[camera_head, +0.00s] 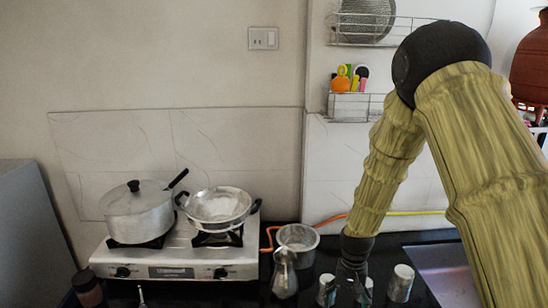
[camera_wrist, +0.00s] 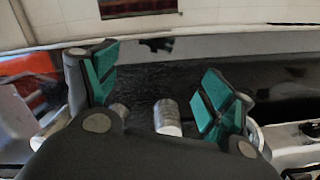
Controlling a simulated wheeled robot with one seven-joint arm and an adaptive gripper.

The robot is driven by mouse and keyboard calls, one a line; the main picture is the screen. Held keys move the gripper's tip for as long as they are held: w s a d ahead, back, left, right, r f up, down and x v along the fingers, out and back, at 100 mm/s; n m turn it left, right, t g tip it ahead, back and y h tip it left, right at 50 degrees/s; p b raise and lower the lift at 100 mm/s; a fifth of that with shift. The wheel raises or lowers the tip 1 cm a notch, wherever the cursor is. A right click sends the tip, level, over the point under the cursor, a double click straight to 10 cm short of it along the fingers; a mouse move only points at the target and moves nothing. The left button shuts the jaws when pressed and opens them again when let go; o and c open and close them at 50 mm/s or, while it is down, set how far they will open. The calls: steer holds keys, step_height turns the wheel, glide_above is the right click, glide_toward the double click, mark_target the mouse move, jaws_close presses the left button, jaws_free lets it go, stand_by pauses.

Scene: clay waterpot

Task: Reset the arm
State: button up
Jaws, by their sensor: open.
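My gripper (camera_head: 352,287) hangs down over the dark counter (camera_head: 421,255) at the lower middle right of the head view. In the wrist view its two fingers with teal pads (camera_wrist: 158,88) stand wide apart, with nothing held between them. A silver metal can (camera_wrist: 168,118) shows in the gap between the fingers, apart from the pads. My arm comes in from the right side of the head view and bends down to the counter. The lowest part of the gripper is dark and hard to make out there.
A metal cup (camera_head: 401,283) stands right of my gripper, another (camera_head: 327,290) close on its left. A jug (camera_head: 284,274) and a metal pot (camera_head: 299,239) are further left. A stove (camera_head: 180,262) holds a lidded pot (camera_head: 139,212) and a pan (camera_head: 218,206). A clay waterpot (camera_head: 532,66) is upper right.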

steer(key=s+d+f+n+b, duration=0.1)
steer(key=s+f+b, duration=0.2)
steer(key=s+f, duration=0.75)
steer(key=s+d+f+n+b, duration=0.1)
steer(key=s+f+b, duration=0.1)
steer(key=s+f, duration=0.85)
steer(key=s+f+n+t+b, duration=0.1)
steer(key=s+f+b, duration=0.2)
steer(key=s+f, duration=0.7)
steer(key=s, duration=0.3)
steer(key=shift+s+a+f+b, duration=0.15)
steer(key=shift+s+b, duration=0.15)
steer(key=shift+b, duration=0.05)
steer(key=shift+s, duration=0.2)
steer(key=shift+s+r, duration=0.15)
steer(key=shift+r, duration=0.05)
steer(key=shift+s, duration=0.1)
